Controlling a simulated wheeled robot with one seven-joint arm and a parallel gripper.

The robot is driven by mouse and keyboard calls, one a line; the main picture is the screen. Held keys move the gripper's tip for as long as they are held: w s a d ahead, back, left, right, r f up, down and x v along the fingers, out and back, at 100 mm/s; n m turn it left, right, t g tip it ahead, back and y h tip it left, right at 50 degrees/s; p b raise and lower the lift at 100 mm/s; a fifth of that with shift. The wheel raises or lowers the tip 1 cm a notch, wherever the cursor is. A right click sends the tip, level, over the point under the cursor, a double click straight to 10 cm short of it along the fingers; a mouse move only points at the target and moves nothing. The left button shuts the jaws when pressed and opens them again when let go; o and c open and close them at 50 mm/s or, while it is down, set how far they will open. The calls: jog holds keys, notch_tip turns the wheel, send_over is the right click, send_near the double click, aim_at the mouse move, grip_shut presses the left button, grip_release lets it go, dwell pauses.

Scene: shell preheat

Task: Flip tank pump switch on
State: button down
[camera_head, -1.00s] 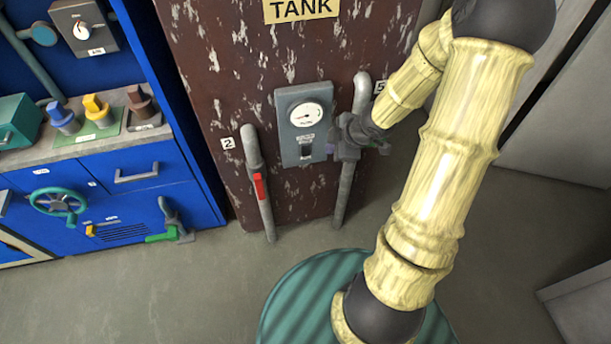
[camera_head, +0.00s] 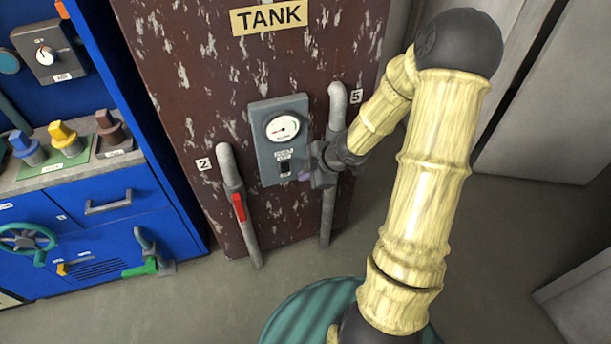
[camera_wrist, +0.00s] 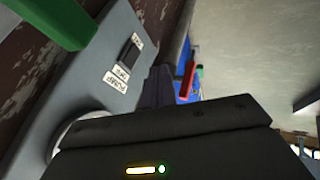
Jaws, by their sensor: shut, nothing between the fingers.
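The pump switch (camera_head: 285,168) is a small dark rocker low on the grey gauge panel (camera_head: 262,150) of the brown tank. In the wrist view, the dark switch (camera_wrist: 130,52) sits beside a label reading PUMP (camera_wrist: 115,80). Its on or off position is too small to tell. My gripper (camera_head: 306,174) is just right of the switch, at the panel's right edge. It is shut and empty. In the wrist view, its fingers (camera_wrist: 155,88) point along the panel, apart from the switch in the picture. Contact cannot be told in the head view.
A pipe with a red handle (camera_head: 239,207), marked 2, stands left of the panel. Another pipe (camera_head: 328,215), marked 5, stands right, partly behind my gripper. A blue cabinet (camera_head: 110,190) with knobs stands left. A green bar (camera_wrist: 55,20) crosses the wrist view's upper left corner.

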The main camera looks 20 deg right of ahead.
aim_at(285, 167)
jog(key=w+f, duration=0.2)
jog(key=w+a+f+b, duration=0.1)
jog(key=w+f, duration=0.1)
jog(key=w+a+f+b, duration=0.1)
jog(key=w, duration=0.1)
jog(key=shift+w+a+f, duration=0.1)
jog(key=shift+w+f, duration=0.3)
jog(key=shift+a+f+b, duration=0.1)
jog(key=shift+b, duration=0.4)
